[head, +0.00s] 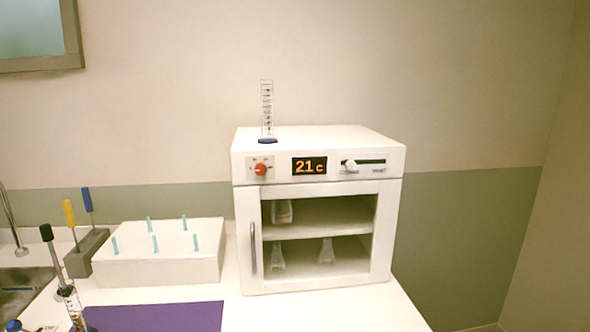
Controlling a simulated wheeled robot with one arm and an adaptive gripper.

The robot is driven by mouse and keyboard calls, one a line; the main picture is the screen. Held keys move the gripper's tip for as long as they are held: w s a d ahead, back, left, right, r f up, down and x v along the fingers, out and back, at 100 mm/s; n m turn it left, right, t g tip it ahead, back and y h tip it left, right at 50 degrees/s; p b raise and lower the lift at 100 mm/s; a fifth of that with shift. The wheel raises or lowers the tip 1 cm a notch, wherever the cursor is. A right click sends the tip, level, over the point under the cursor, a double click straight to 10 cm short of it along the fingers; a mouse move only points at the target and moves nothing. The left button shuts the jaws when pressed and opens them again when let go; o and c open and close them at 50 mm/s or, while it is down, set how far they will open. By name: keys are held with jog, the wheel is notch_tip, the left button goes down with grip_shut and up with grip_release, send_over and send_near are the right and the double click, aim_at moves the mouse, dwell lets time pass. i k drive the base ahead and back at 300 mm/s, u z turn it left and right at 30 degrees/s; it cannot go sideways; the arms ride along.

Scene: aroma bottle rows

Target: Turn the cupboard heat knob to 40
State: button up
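The white cupboard (241,240) stands on the counter right of centre in the head view. Its red heat knob (261,169) is on the left of the top panel, with small marks around it too fine to read. The orange display (309,167) beside the knob reads 21 C. A slider (351,167) sits at the right of the panel. The glass door with a vertical handle (253,248) looks shut, and several glass vessels stand on the shelves behind it. My gripper is not in view.
A graduated cylinder (267,112) stands on top of the cupboard. A white peg block (160,268), a grey holder (87,252) with screwdriver-like tools, a purple mat (165,317) and a sink (20,284) lie to the left. The space before the knob is clear.

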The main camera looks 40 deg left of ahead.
aim_at(260, 168)
jog(key=z, duration=0.05)
jog(key=i, duration=1.35)
jog(key=u, duration=3.5)
